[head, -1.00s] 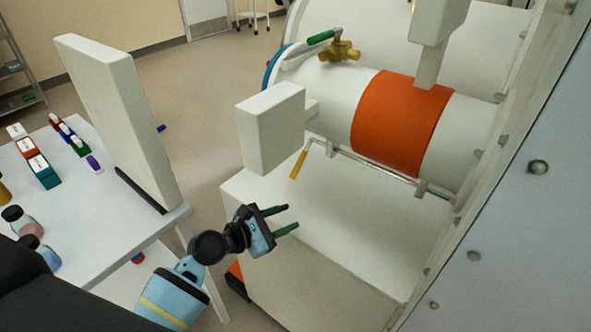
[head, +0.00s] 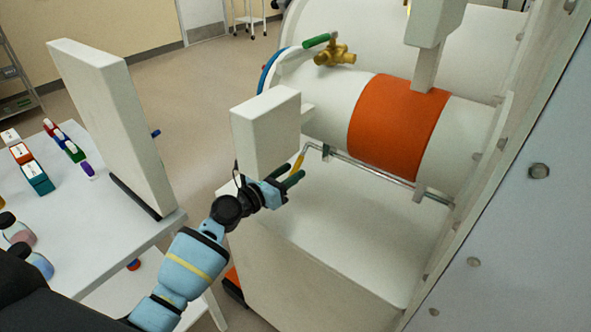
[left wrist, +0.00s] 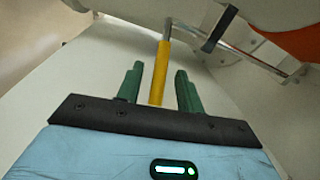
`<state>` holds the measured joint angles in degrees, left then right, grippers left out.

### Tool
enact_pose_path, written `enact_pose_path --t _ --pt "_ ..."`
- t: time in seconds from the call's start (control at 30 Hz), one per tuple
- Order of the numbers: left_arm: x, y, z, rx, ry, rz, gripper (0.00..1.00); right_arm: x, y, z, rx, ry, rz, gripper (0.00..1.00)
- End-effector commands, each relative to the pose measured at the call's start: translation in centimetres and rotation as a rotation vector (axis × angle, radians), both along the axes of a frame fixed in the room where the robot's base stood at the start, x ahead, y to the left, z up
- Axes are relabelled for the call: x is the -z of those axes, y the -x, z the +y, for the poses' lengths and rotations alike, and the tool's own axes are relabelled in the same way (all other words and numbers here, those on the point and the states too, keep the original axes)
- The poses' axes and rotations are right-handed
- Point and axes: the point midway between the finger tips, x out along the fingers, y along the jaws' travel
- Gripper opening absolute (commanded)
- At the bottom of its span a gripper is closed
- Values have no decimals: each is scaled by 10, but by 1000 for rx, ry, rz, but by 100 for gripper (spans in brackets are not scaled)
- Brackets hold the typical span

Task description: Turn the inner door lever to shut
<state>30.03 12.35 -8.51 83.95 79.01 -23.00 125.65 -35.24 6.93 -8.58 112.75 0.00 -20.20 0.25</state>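The inner door lever is a bent metal rod with a yellow grip (head: 298,163), below the white transfer cylinder (head: 330,85). In the left wrist view the yellow grip (left wrist: 160,72) hangs between the green fingers of my left gripper (left wrist: 157,82), with a gap on either side. In the head view my left gripper (head: 291,182) is at the grip's lower end; its fingers are apart. The rod (head: 370,170) runs right along the cylinder's underside to the pale wall. My right gripper is not in view.
A white box-shaped block (head: 266,130) stands just above and behind my left gripper. A white cabinet top (head: 345,230) lies below the rod. A green-handled brass valve (head: 334,53) sits on the cylinder. At left is a table (head: 85,235) with an upright panel (head: 105,115) and several small items.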

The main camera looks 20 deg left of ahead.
Motion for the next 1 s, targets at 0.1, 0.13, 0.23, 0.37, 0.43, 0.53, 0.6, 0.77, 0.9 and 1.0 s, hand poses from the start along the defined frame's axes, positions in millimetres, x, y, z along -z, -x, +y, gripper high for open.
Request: enact_pose_path --t 0.1,0.13,0.23,0.37,0.43,0.53,0.6,0.77,0.9,1.0 --pt "2 -11 -6 -1 1 2 37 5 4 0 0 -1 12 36" --pt "2 -14 -7 -1 1 2 37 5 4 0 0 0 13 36" --pt "2 -18 -10 0 0 1 37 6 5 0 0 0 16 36" --pt "1 -20 -11 0 0 1 37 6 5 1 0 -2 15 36" --pt "0 -21 -11 0 0 0 37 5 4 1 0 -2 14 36" --pt "0 -20 -11 0 0 0 37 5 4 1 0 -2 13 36" --pt "0 -20 -11 0 0 0 30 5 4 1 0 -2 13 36" --pt "0 -20 -11 0 0 0 9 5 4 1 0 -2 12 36" --pt "0 -20 -11 0 0 0 0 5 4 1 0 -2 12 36" --pt "0 -20 -11 0 0 0 0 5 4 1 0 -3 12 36"
